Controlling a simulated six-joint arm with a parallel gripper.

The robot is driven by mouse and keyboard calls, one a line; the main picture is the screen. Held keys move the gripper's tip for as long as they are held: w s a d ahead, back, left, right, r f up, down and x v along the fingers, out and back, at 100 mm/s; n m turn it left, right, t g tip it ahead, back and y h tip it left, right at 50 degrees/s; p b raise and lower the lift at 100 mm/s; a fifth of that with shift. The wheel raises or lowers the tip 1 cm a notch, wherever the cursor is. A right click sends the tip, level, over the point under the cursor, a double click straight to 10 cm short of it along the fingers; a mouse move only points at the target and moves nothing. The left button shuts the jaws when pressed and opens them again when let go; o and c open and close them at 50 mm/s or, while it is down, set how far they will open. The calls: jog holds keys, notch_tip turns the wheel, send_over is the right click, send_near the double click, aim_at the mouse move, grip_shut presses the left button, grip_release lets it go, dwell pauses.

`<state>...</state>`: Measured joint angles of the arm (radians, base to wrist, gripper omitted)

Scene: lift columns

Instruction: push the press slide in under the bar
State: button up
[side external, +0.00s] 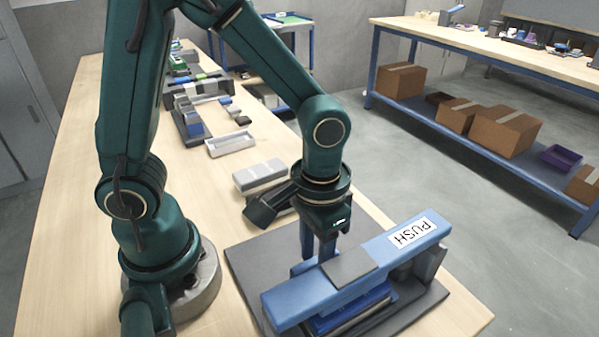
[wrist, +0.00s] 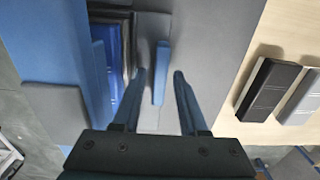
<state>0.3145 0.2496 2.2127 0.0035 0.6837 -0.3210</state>
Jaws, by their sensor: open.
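The blue bar (side external: 300,295) with a "PUSH" label spans the front of the press; it shows at left in the wrist view (wrist: 60,45). The press slide (side external: 350,312) is a blue block low beneath the bar, partly hidden by it; its blue part shows beside the bar in the wrist view (wrist: 115,45). A thin upright blue fin (wrist: 160,75) stands at the slide's near side. My gripper (wrist: 160,75) points down behind the bar, open, with one finger on each side of the fin. Contact with the fin cannot be told.
The grey base plate (side external: 260,262) lies on the wooden table (side external: 60,270). A grey block (side external: 259,176) and a white tray (side external: 231,145) sit behind my gripper. A black block (wrist: 268,90) lies on the wood at right in the wrist view.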

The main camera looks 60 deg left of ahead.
jog(key=shift+d+r, duration=0.1)
jog(key=shift+r, duration=2.4)
jog(key=o, duration=0.9)
jog(key=shift+r, duration=0.15)
jog(key=shift+a+r+n, duration=0.2)
jog(key=shift+r+n, duration=0.05)
jog(key=shift+n, duration=0.05)
jog(key=s+d+r+n+t+h, duration=0.1)
jog(key=s+r+n+t, duration=0.1)
jog(key=s+r+n, duration=0.5)
jog(key=s+d+r+n+t+h, duration=0.1)
jog(key=s+r+n+t, duration=0.1)
jog(key=r+n, duration=0.85)
jog(key=shift+m, duration=0.25)
jog(key=x, duration=0.9)
jog(key=shift+w+f, duration=0.15)
jog(key=shift+f, duration=0.2)
jog(key=shift+r, duration=0.1)
